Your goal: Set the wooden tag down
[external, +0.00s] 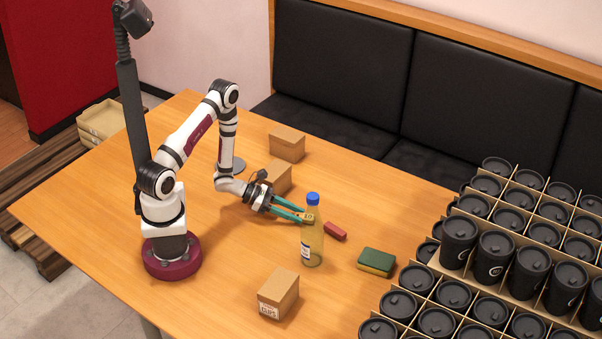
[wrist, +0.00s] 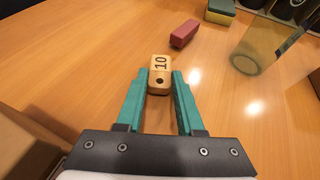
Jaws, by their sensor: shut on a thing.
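My gripper (external: 305,217) has two teal fingers and is shut on the wooden tag (wrist: 159,75). The tag is a small light block marked "10" with a dark hole, and it sits between the fingertips in the wrist view. In the external view the tag (external: 309,218) is small and close to the bottle in the picture. The arm reaches out low over the wooden table (external: 225,290). I cannot tell exactly how high the tag is above the table.
A bottle with a blue cap (external: 313,240) stands near my gripper. A red block (external: 335,231) and a green-yellow sponge (external: 377,261) lie beyond. Cardboard boxes stand at front (external: 278,294) and back (external: 287,144). Crates of black cups (external: 495,255) fill the right. The table's front left is clear.

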